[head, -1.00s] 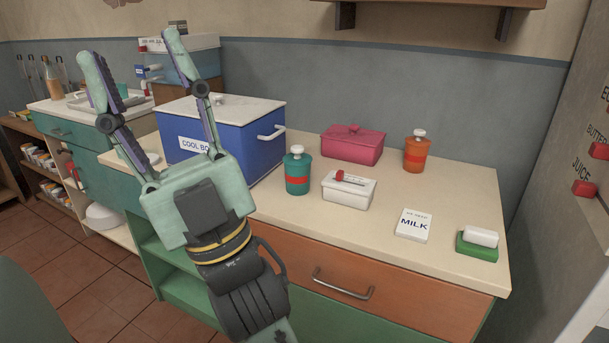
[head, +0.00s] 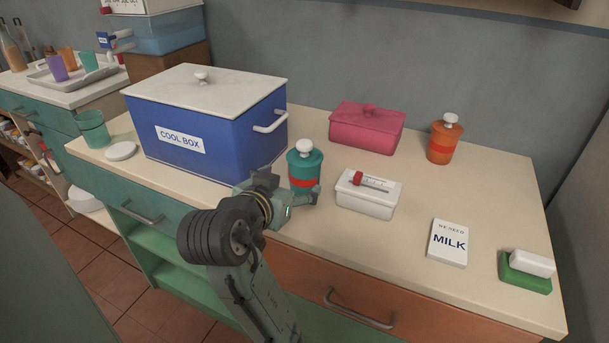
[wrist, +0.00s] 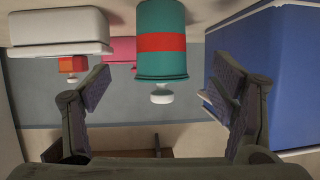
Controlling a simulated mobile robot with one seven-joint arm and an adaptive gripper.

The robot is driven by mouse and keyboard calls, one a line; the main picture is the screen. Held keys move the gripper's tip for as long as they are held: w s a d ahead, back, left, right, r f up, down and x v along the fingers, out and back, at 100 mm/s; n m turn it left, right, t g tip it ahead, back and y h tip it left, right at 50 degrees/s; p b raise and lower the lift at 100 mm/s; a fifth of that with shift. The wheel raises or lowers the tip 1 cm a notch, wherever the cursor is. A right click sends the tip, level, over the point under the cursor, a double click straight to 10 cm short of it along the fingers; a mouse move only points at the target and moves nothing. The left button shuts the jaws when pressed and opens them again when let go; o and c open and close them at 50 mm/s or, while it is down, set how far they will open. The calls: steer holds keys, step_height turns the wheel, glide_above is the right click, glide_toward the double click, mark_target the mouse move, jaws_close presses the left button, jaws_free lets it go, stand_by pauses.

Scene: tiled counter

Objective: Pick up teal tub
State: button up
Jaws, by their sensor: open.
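The teal tub (head: 304,172), with a red band and white knob lid, stands upright on the counter between the blue cool box and the white box. In the wrist view, which shows the scene upside down, the teal tub (wrist: 161,60) hangs ahead, in line with the gap between the fingers. My gripper (wrist: 162,86) is open and empty, its fingers apart. In the head view my gripper (head: 288,196) is low at the near side of the tub and hides part of its lower body. I cannot tell whether a finger touches it.
The cool box (head: 212,122) is close on the tub's left. The white box (head: 367,196) is close on its right. A pink box (head: 367,130) and an orange tub (head: 443,140) stand behind. A milk card (head: 448,243) and green block (head: 525,272) lie right.

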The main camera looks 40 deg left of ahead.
mark_target(300, 178)
steer(key=x, duration=0.4)
steer(key=shift+d, duration=0.15)
steer(key=shift+p+x, duration=0.75)
steer(key=shift+x, duration=2.15)
steer(key=shift+s+f, duration=0.1)
steer(key=shift+c, duration=0.5)
steer(key=c, duration=1.3)
steer(key=shift+c, duration=0.4)
